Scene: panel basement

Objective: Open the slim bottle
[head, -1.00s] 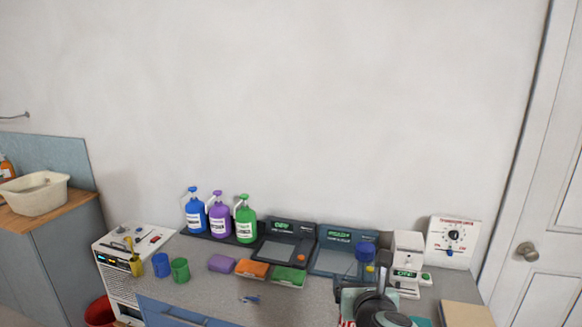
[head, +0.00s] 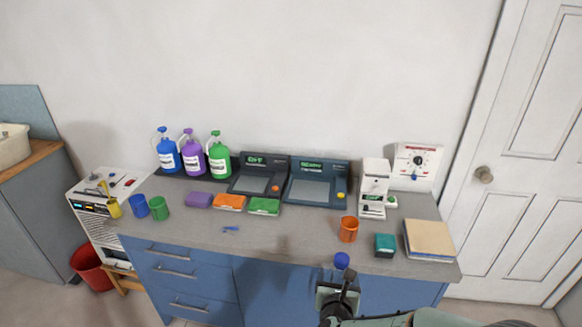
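The slim bottle (head: 341,261) shows as a blue cap above a partly see-through body in the head view, in front of the worktop's front edge. My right gripper (head: 337,287) is at its lower part, at the bottom of the picture, and appears shut on it. The bottle looks roughly upright with its cap on. Its lower body is hidden by the gripper. My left gripper is not in view.
The grey worktop (head: 290,235) holds an orange cup (head: 348,229), a teal box (head: 385,245), a tan board (head: 429,240), coloured sponges and blue and green cups at left. Pump bottles (head: 192,158) and two dark-framed panels (head: 318,184) stand behind. The front middle is mostly clear.

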